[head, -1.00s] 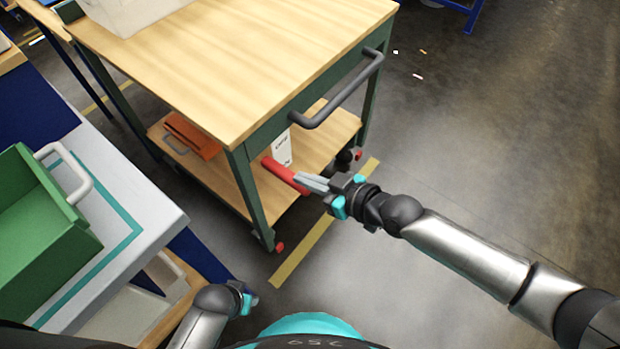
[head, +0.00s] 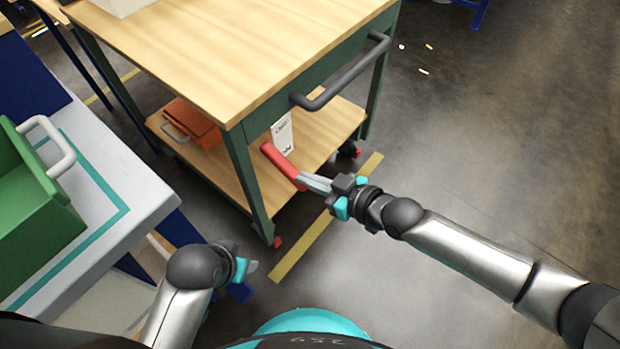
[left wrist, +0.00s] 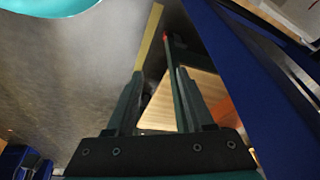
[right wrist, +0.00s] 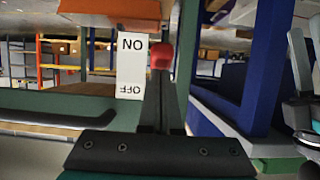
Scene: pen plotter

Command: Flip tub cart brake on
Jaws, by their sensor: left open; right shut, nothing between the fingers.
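The tub cart (head: 180,60) has a wooden top and a green frame. Its red brake lever (head: 281,161) slants down to the right below the top. My right gripper (head: 316,183) is shut, its fingertips at the lever's lower end and seemingly touching it. In the right wrist view, the lever's red end (right wrist: 161,56) shows just beyond the shut fingers (right wrist: 160,88). A white label (right wrist: 131,66) with ON and OFF, upside down there, stands beside the lever. My left gripper (head: 250,266) is open and empty, low between bench and cart; its fingers (left wrist: 157,100) are spread in the left wrist view.
A dark push handle (head: 345,78) juts from the cart's end above my right gripper. An orange box (head: 195,122) sits on the lower shelf. A green bin (head: 40,200) stands on a bench (head: 110,170) at left. The floor at right is mostly free.

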